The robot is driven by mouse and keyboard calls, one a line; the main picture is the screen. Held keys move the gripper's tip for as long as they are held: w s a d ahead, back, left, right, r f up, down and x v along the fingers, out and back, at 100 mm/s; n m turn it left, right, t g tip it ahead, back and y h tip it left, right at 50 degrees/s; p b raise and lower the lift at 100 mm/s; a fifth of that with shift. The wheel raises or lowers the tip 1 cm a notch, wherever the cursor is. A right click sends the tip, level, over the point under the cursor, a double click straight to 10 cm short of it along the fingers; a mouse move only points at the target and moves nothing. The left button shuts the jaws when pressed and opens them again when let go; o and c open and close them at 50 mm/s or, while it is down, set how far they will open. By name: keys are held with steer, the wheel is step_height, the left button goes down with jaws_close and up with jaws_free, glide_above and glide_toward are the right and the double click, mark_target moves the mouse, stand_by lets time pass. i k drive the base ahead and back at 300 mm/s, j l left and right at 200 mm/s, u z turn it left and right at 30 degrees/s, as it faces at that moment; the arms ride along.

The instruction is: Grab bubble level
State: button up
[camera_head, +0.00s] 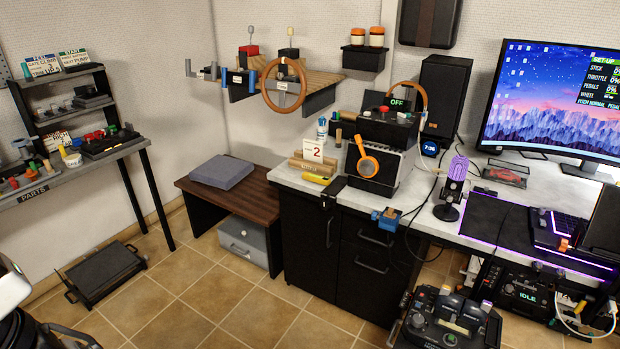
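A small yellow bar (317,179) lies near the front left edge of the white counter, below a wooden desk calendar. It looks like the bubble level, but it is too small for me to see a vial. White and dark parts that look like my arm show at the lower left corner, far from the yellow bar and across the floor from it. I cannot make out my gripper's fingertips there, nor whether they hold anything.
A lower brown bench (257,196) is to the left. The tiled floor (205,290) is open between the left shelf table and the black cabinet (308,235).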

mark_target(314, 177)
steer(key=i+j+u, duration=0.1)
steer(key=i+u, duration=0.2)
steer(key=i, duration=0.55)
steer(key=i+l+u, duration=0.15)
steer(key=i+u, duration=0.15)
steer(key=i, duration=0.55)
